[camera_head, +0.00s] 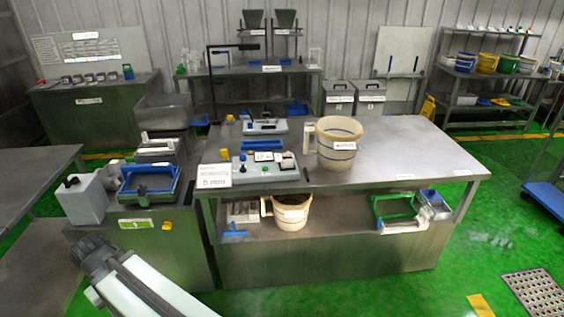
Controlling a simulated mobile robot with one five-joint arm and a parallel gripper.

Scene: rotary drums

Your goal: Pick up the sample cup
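A large beige cup (325,158) with a handle on its left, blue bands and a white label stands upright on the steel table (420,160). A second beige cup (288,222) with a handle and a label stands on the shelf below. I cannot read the labels, so I cannot tell which is the sample cup. Part of my arm shows at the bottom left, well away from both cups. My gripper is not in view.
Grey control units (266,168) sit left of the upper cup. The table's right half is mostly clear. A green frame (394,208) and a metal container (434,206) are on the lower shelf. A blue cart (547,196) stands far right. Green floor is open in front.

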